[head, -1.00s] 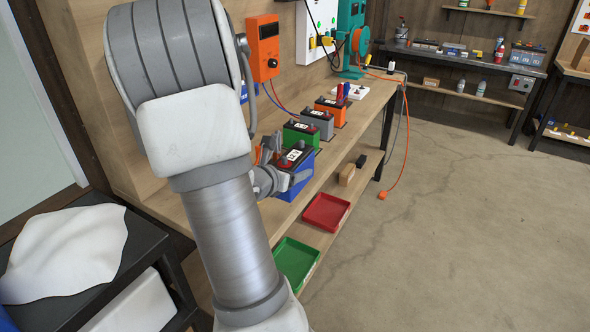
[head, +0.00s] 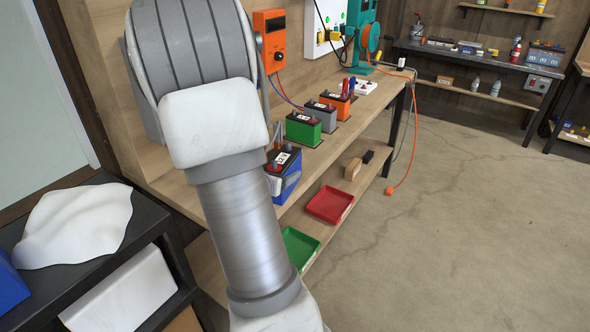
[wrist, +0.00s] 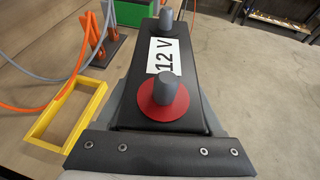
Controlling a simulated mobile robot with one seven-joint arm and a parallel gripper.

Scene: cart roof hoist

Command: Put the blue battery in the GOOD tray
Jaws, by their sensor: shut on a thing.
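The blue battery (head: 287,178) has a black top and a white 12 V label, and is at the bench's front edge in the head view. Its black top (wrist: 192,93), with a red ring around the near post, fills the middle of the wrist view. My gripper (wrist: 165,105) is shut on it, with grey parts along both sides. A green tray (head: 301,246) and a red tray (head: 330,205) lie on the lower shelf, the green one partly behind my arm. No GOOD lettering is readable.
Green (head: 303,129), grey (head: 320,115) and orange (head: 337,106) batteries stand in a row on the bench (head: 372,112). A brown box (head: 353,169) sits beyond the red tray. An orange cable (head: 403,150) hangs at the bench end. The floor at right is clear.

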